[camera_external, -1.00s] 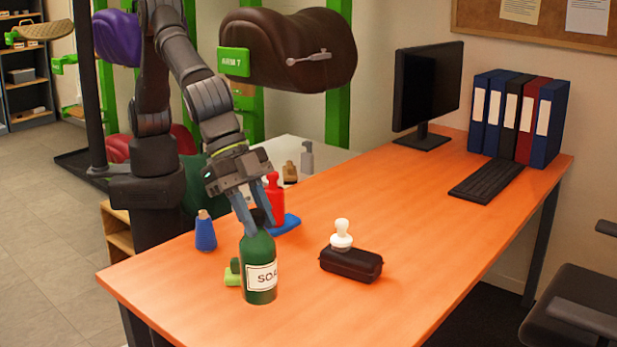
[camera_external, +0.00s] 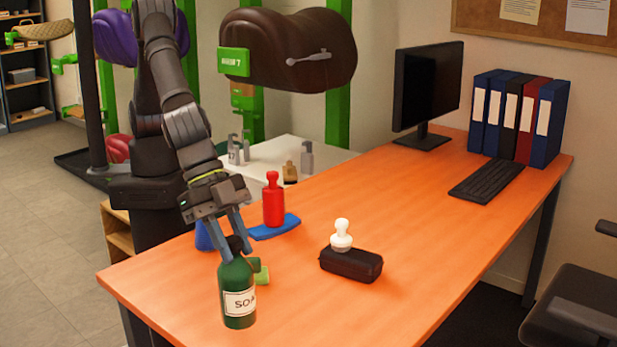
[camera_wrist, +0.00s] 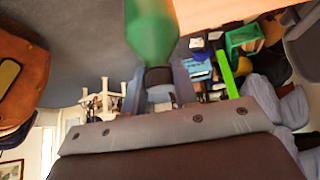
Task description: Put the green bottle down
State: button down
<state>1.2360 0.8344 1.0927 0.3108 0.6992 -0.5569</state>
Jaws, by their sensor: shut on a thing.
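The green bottle (camera_external: 236,290) with a white label and dark cap is near the front left of the orange table (camera_external: 430,225). My gripper (camera_external: 236,248) is shut on its neck from above. The bottle is slightly tilted. I cannot tell whether its base touches the tabletop. In the wrist view the green bottle (camera_wrist: 150,32) shows at the top, with its dark cap between the fingers of my gripper (camera_wrist: 160,85).
Behind the bottle are a green block (camera_external: 262,275), a partly hidden blue bottle (camera_external: 203,236), and a red bottle (camera_external: 273,204) by a blue pad (camera_external: 275,229). A white-knobbed object (camera_external: 341,237) is at a black case (camera_external: 350,264). The table's right front is clear.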

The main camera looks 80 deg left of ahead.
jog(key=w+f, duration=0.4)
jog(key=f, duration=0.2)
jog(key=shift+w+d+f, duration=0.2)
jog(key=shift+w+f, duration=0.15)
jog(key=shift+f, duration=0.1)
jog(key=c, duration=1.1)
grip_release()
jog(key=shift+f, duration=0.1)
jog(key=shift+c, duration=0.2)
jog(key=v, duration=1.2)
